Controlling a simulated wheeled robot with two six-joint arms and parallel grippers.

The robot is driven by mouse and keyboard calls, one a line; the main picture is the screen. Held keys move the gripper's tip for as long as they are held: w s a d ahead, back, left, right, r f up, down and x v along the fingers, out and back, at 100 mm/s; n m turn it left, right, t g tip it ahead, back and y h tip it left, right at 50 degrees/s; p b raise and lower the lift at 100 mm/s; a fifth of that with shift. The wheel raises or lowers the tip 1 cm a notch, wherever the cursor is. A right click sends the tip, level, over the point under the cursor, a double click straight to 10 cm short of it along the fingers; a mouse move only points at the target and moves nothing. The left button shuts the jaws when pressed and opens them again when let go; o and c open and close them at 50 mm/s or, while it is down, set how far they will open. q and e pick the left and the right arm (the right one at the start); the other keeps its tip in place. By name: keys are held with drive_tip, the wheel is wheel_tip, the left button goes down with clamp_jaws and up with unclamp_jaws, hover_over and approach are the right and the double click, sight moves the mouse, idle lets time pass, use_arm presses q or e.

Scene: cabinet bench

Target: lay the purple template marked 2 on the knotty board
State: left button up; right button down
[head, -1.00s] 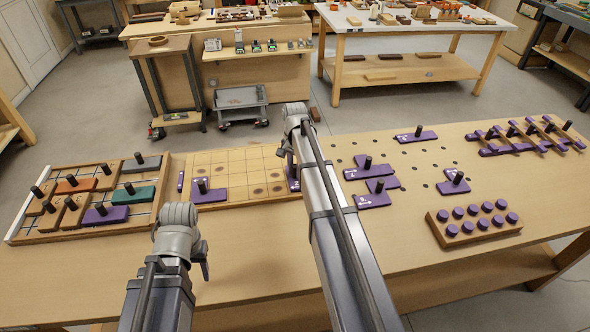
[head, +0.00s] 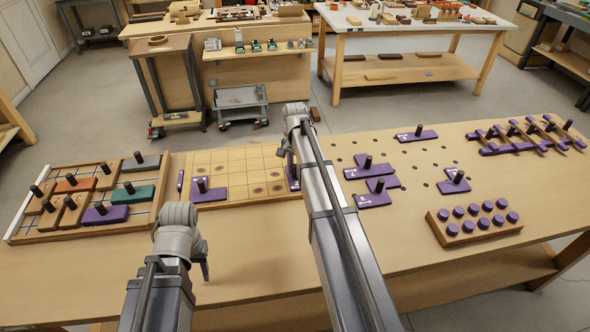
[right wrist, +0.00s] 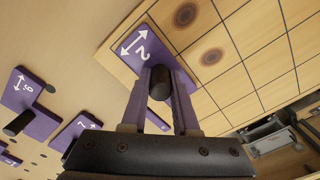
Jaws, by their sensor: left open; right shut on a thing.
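The knotty board (head: 235,163) lies in the middle of the bench, pale, with a grid and dark knots. My right gripper (right wrist: 160,86) is shut on the black peg of the purple template marked 2 (right wrist: 142,47). That template is over the board's edge squares; I cannot tell whether it touches the wood. In the head view my right arm hides most of it, with a purple part (head: 293,183) showing at the board's right end. My left gripper (head: 205,262) is open and empty in front of the board.
Another purple template (head: 208,194) lies on the board's front left. A rack with coloured blocks (head: 75,219) stands left of the board. Purple templates (head: 372,197) lie on the bench to the right, near a block with purple knobs (head: 470,227). The bench front is clear.

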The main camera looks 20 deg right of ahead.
drive_tip(key=c, duration=0.6)
unclamp_jaws()
drive_tip(key=shift+o, duration=0.4)
drive_tip(key=o, duration=0.3)
drive_tip(key=shift+r, duration=0.1)
use_arm(q)
wheel_tip(320, 180, up, 8)
drive_tip(key=p, duration=0.8)
use_arm(e)
drive_tip(key=shift+r, duration=3.95)
